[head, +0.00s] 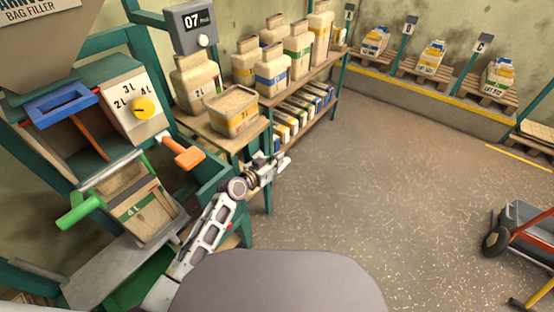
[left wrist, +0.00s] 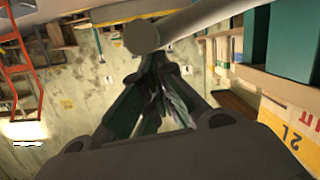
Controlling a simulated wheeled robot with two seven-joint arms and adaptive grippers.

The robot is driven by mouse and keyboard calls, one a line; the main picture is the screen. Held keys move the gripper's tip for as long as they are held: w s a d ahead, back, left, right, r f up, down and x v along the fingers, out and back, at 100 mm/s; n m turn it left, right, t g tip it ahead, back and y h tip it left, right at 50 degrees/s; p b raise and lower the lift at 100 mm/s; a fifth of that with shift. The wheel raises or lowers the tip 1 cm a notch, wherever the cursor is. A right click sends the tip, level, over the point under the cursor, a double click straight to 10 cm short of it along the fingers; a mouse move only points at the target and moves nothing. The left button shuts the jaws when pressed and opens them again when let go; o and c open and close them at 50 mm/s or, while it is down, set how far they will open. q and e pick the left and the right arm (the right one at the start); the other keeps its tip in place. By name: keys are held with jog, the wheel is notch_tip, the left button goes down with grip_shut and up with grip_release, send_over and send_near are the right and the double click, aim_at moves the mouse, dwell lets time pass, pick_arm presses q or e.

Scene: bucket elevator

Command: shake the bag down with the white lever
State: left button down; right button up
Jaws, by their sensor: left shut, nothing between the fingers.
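A beige bag (head: 137,210) marked "4 L" sits tilted in the filler at the left, under a green-handled bar (head: 78,210). My right gripper is not in view.
An orange handle (head: 183,152), a yellow knob (head: 145,107) and a blue frame (head: 62,108) are on the filler. A "07" display (head: 195,27) stands above the shelf (head: 250,117) of filled bags. Pallets line the back. Floor to the right is clear up to a cart (head: 525,225).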

aim_at(280, 168)
pick_arm(q)
jog(key=shift+d+f, duration=0.1)
jog(key=shift+f, duration=0.1)
jog(key=shift+s+d+f+m, duration=0.2)
jog(key=shift+f+m, duration=0.2)
jog(key=shift+f, duration=0.1)
jog(key=shift+s+d+f+m+y, duration=0.15)
jog(key=shift+f+m, duration=0.15)
jog(key=shift+f, duration=0.2)
jog(key=shift+s+d+f+m+y, duration=0.15)
jog(key=shift+f+m, duration=0.15)
jog(key=shift+f, duration=0.2)
jog(key=shift+m+t+y, duration=0.4)
jog(key=shift+m, duration=0.5)
jog(key=shift+s+d+f, duration=0.1)
jog(key=shift+f, duration=0.7)
jog(key=shift+s+d+f, duration=0.15)
jog(key=shift+f, duration=0.65)
jog(key=shift+s+d+f, duration=0.1)
jog(key=shift+f, duration=0.7)
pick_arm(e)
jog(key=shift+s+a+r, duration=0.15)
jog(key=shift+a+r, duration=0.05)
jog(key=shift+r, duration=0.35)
